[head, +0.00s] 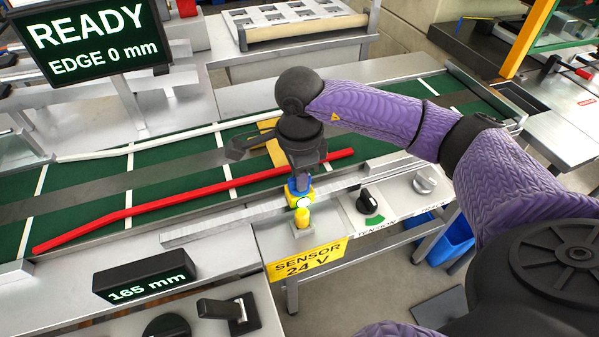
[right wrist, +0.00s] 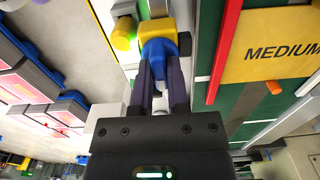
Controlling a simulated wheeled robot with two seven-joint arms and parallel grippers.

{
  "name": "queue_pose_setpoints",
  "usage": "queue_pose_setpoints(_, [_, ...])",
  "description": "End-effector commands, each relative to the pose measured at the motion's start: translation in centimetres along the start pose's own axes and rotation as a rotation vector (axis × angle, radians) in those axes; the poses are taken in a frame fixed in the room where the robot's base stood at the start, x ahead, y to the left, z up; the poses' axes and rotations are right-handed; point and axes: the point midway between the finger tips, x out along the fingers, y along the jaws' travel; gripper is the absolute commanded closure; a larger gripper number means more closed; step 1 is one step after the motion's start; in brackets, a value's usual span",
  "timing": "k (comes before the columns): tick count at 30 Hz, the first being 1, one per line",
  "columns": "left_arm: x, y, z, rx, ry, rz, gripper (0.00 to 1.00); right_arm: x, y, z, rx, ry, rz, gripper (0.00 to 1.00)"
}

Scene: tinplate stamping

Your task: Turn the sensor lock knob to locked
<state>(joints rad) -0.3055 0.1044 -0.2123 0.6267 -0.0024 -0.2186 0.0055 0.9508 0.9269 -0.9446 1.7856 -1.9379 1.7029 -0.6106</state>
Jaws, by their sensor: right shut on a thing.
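A blue knob (head: 297,187) sits on a yellow sensor block (head: 290,200) at the edge of the green belt, above the "SENSOR 24 V" label (head: 307,262). My right gripper (head: 301,176) comes down on it from above. In the right wrist view, its two fingers (right wrist: 161,78) stand on either side of the blue knob (right wrist: 158,48) and are shut on it, with the yellow block (right wrist: 157,28) beyond. No lock marking on the knob can be read, so its setting cannot be told. My left gripper is out of view.
A yellow post (head: 303,238) stands just in front of the block. A black tension knob (head: 368,201) and a silver knob (head: 425,180) are to the right. A red strip (head: 190,200) runs along the belt. Displays read "READY EDGE 0 mm" (head: 92,42) and "165 mm" (head: 146,284).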

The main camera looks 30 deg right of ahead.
Motion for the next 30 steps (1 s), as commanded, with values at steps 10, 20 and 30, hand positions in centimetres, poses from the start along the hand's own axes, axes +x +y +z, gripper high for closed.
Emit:
queue_pose_setpoints(10, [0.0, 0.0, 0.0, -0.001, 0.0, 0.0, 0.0, -0.1, -0.1, 0.0, 0.002, -0.001, -0.003, 0.6])
queue_pose_setpoints(20, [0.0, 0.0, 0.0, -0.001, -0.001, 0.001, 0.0, -0.1, 0.0, 0.0, 0.0, -0.001, -0.001, 0.46])
queue_pose_setpoints(30, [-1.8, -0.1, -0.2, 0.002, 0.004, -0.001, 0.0, -7.5, -0.1, 0.0, 0.0, -0.003, -0.006, 0.46])
